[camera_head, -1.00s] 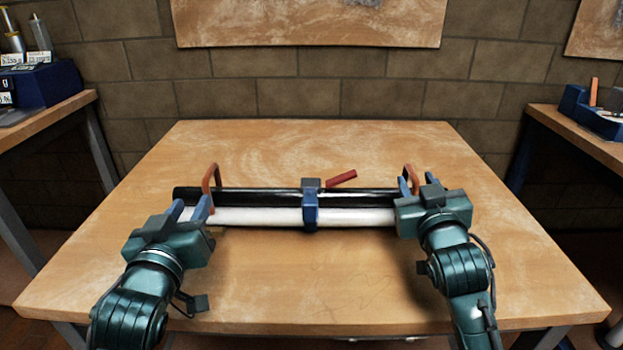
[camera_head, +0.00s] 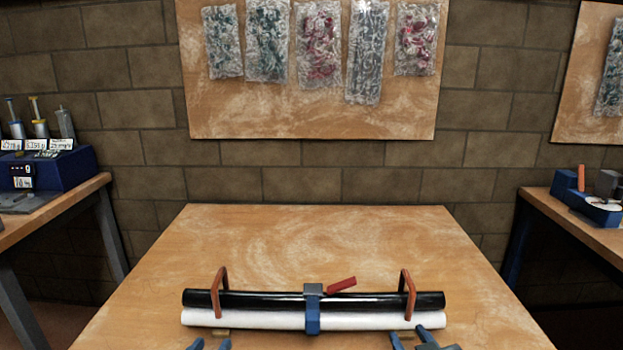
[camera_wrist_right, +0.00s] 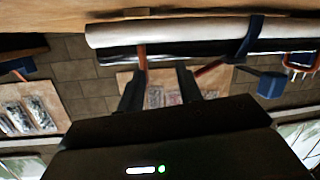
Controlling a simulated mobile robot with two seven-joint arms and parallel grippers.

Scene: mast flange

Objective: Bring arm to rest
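A black tube (camera_head: 260,299) and a white tube (camera_head: 265,319) lie side by side near the table's front. A blue clamp (camera_head: 313,316) spans both at the middle, with a red lever (camera_head: 341,285). An orange handle stands near the left end (camera_head: 217,292) and another near the right end (camera_head: 409,294). My left gripper (camera_head: 211,344) is open and empty in front of the left end, mostly cut off by the frame. My right gripper (camera_head: 411,338) is open in front of the right end. In the right wrist view its fingers (camera_wrist_right: 160,88) are apart, with the tubes beyond them.
The wooden table (camera_head: 320,240) is clear behind the tubes. A board with several wrapped packets (camera_head: 310,115) hangs on the brick wall.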

